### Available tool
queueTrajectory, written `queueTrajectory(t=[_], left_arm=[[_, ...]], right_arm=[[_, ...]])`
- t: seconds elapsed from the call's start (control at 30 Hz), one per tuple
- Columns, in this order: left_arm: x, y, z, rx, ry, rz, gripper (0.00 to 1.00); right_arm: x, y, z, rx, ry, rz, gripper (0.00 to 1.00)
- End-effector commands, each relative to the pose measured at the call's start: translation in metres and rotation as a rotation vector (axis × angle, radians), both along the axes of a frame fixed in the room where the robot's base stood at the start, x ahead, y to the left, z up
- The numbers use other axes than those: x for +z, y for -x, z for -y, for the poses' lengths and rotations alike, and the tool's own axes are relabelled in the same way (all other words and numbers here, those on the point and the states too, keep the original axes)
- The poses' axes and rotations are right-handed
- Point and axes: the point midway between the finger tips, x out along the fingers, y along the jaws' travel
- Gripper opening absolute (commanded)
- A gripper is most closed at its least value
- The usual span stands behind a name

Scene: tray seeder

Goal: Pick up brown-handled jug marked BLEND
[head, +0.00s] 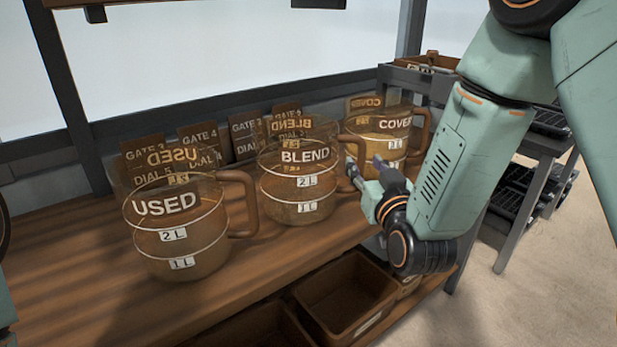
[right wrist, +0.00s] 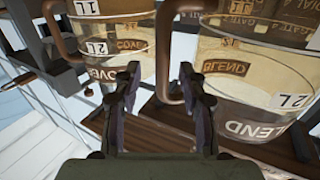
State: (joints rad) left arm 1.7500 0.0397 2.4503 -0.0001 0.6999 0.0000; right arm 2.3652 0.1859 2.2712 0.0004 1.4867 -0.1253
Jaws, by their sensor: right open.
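The clear jug marked BLEND (head: 283,188) stands upright on the wooden bench, between the USED jug (head: 165,245) and the COVER jug (head: 390,125). In the right wrist view the BLEND jug (right wrist: 255,75) fills the right side. Its brown handle (right wrist: 163,55) shows between the two open fingertips (right wrist: 160,76), not gripped. Whether it lies between the fingers or just beyond is hard to tell. My left gripper is out of view.
The COVER jug (right wrist: 112,45) is close on the other side of my right gripper. Wooden cards (head: 245,135) stand behind the jugs. Open brown bins (head: 345,295) sit below the bench's front edge. A grey rack with black trays (head: 515,190) stands at the right.

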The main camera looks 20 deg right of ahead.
Motion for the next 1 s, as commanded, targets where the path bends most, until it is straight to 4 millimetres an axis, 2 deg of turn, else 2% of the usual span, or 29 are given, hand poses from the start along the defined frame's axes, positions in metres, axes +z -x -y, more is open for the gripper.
queueTrajectory(t=[0.1,0.2,0.47,0.9,1.0], left_arm=[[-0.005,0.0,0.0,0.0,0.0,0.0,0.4],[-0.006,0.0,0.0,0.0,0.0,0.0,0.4],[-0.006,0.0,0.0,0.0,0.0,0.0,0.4],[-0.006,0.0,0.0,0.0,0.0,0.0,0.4],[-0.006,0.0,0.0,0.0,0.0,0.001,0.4]], right_arm=[[-0.001,-0.017,0.002,0.0,0.0,0.001,0.42],[0.0,-0.025,0.003,0.0,0.0,0.0,0.42],[0.0,-0.03,0.004,0.0,0.001,0.0,0.42],[0.0,-0.03,0.004,0.0,0.001,-0.001,0.04],[0.0,-0.03,0.004,0.0,0.001,-0.001,0.0]])
